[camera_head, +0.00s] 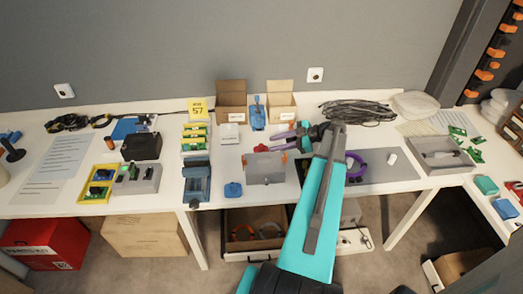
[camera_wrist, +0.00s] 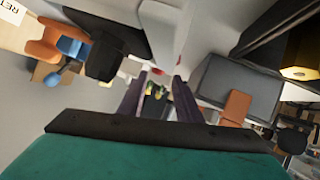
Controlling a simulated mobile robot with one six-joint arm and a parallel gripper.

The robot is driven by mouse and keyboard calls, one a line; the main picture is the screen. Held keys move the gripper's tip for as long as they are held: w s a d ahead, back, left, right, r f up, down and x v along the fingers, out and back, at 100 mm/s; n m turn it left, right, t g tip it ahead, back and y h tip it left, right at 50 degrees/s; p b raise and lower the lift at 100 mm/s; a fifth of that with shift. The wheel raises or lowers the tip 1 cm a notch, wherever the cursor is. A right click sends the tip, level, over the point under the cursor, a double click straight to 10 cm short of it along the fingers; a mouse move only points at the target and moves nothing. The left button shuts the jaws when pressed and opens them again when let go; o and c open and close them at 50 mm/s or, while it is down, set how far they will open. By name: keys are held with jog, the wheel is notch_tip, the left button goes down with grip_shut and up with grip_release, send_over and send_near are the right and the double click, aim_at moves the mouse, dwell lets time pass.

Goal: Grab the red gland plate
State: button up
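I cannot clearly make out the red gland plate in either view. In the wrist view, a small red patch (camera_wrist: 157,71) shows just beyond the fingertips, too small to name. My gripper (camera_head: 277,141) reaches left over the middle of the table, behind the grey box (camera_head: 265,169), in the head view. In the wrist view my gripper (camera_wrist: 158,82) has its two dark purple fingers apart, with a gap between the tips. Nothing is visibly held. Small green and yellow things (camera_wrist: 155,91) show through the gap, farther off.
Two open cartons (camera_head: 231,100) and a blue item (camera_head: 257,115) stand behind my gripper. A yellow bin stack (camera_head: 195,139) and a blue device (camera_head: 197,180) stand to the left. Black cable (camera_head: 357,110) and a grey tray (camera_head: 440,155) lie to the right.

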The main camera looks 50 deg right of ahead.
aim_at(263, 145)
jog(key=shift+w, duration=0.1)
jog(key=shift+p+x, duration=0.75)
jog(key=shift+x, duration=0.15)
jog(key=shift+p+x, duration=0.65)
jog(key=shift+x, duration=1)
jog(key=shift+r, duration=0.1)
grip_shut()
jog(key=shift+r, duration=0.15)
notch_tip(263, 145, up, 10)
jog(key=b, duration=0.3)
